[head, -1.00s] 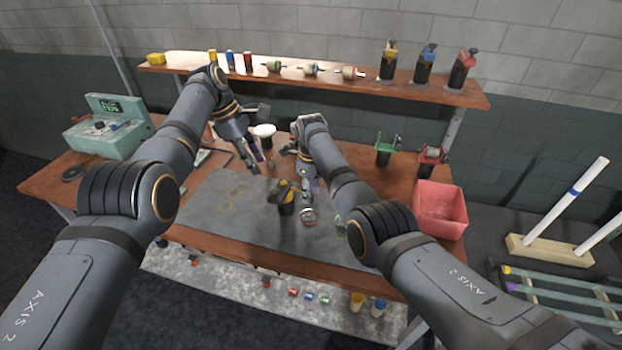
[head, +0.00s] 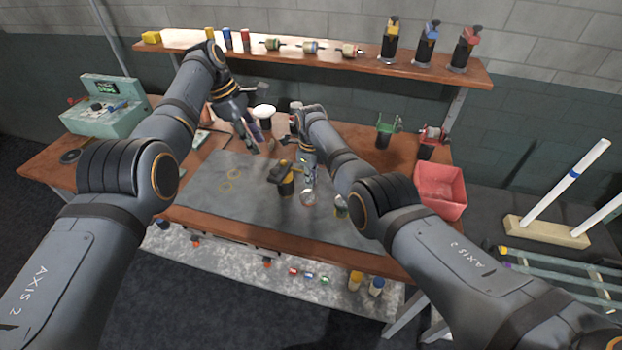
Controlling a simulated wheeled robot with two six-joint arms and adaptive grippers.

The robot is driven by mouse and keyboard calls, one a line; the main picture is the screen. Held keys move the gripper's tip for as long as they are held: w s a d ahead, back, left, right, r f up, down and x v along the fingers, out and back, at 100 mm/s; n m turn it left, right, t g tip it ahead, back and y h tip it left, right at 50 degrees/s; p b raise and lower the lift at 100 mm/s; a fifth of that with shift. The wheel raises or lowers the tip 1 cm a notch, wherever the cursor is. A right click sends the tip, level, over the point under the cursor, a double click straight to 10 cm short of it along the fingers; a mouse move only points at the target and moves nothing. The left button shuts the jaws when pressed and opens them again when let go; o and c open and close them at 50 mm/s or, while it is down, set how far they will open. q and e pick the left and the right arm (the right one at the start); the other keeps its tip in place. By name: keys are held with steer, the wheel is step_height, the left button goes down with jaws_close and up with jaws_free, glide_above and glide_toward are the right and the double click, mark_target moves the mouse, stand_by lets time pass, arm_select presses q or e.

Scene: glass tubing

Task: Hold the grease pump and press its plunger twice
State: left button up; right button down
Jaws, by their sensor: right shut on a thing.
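A grease pump with a black body and a yellow-and-black head (head: 285,180) stands on the grey mat (head: 215,195) near the middle of the bench. My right gripper (head: 303,186) is low at its right side, shut on it as far as I can make out; the contact is small and partly hidden. My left gripper (head: 259,148) hangs above the back of the mat, left of and behind the pump, clear of the plunger. Its fingers are too small and cluttered to tell whether they are apart.
A small clear round piece (head: 307,197) lies just in front of my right gripper. A white-topped container (head: 264,111) stands behind my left gripper. A red bin (head: 440,190) is at the right bench edge. Similar black bottles with coloured heads (head: 429,45) stand on the shelf.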

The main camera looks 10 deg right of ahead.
mark_target(273, 171)
arm_select(q)
steer(key=shift+c, duration=0.4)
steer(key=shift+c, duration=1.4)
steer(key=m, duration=0.2)
steer(key=d+m, duration=0.1)
steer(key=shift+w+f+m+t, duration=0.2)
steer(key=shift+w+m+t, duration=0.05)
steer(key=shift+m+t, duration=0.05)
jaws_close()
steer(key=shift+s+d+f+m+t, duration=0.4)
steer(key=shift+f+m, duration=0.65)
steer(key=shift+m, duration=2.7)
steer(key=shift+s+d+f+m+t, duration=0.1)
steer(key=shift+d+f+m+t, duration=0.6)
steer(key=shift+m, duration=3.1)
steer(key=shift+s+d+f+m+t, duration=0.25)
steer(key=shift+f+m+t, duration=0.75)
steer(key=shift+m, duration=2.75)
steer(key=shift+f+g, duration=0.35)
steer(key=shift+g, duration=0.05)
